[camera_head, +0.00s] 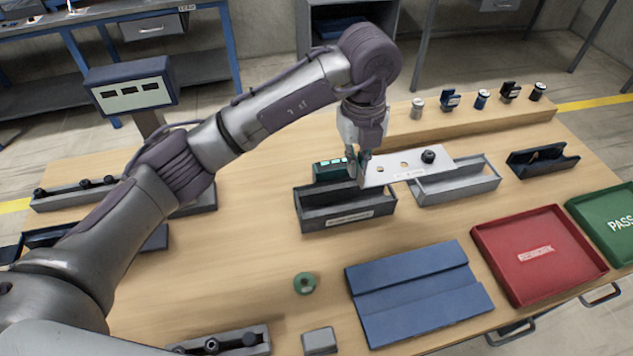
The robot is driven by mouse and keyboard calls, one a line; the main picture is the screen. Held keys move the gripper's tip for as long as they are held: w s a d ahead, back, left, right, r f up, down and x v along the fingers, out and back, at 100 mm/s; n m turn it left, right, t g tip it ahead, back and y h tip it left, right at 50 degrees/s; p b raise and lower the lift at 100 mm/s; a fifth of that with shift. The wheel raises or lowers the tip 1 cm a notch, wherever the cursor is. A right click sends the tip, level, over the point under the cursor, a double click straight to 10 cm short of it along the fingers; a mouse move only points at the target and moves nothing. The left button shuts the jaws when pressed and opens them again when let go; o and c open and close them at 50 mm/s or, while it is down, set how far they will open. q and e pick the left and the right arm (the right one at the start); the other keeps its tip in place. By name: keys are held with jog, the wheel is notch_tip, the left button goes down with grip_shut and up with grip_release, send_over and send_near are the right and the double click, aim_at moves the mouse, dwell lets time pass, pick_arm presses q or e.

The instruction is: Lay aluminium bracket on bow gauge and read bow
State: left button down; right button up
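The aluminium bracket (404,166) is a pale flat plate with holes and a dark round knob or part near its right end. My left gripper (358,168) reaches in from above and appears shut on the bracket's left end. The bracket extends right, over or on a light grey open tray (456,188); I cannot tell whether it touches. A dark grey bin (335,215) with a front label stands just below the gripper. A small teal device with lit windows (331,171) sits behind that bin. I cannot tell for sure which item is the bow gauge. My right gripper is not in view.
A red tray (540,255) and green PASS tray (611,222) lie at right. A blue stepped mat (418,295), a green ring (304,283) and a grey block (319,341) lie in front. Several small parts line the raised back ledge (470,128). A display (131,88) stands left.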

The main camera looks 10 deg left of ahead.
pick_arm(q)
jog(key=a+f+p, duration=0.2)
jog(key=a+f, duration=0.3)
jog(key=a+f+p, duration=0.3)
jog(key=a+f, duration=0.1)
jog(key=a, duration=0.1)
jog(key=shift+a+f+p, duration=0.3)
jog(key=shift+f+p, duration=0.05)
jog(key=shift+f, duration=0.05)
jog(key=shift+w+f, duration=0.1)
jog(key=shift+f, duration=0.2)
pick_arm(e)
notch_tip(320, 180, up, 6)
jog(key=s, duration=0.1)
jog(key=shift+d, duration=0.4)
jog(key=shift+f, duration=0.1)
pick_arm(q)
jog(key=shift+f+b, duration=0.65)
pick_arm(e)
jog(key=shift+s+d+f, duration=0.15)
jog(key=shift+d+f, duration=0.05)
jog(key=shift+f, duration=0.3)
pick_arm(q)
jog(key=c, duration=1.3)
grip_release()
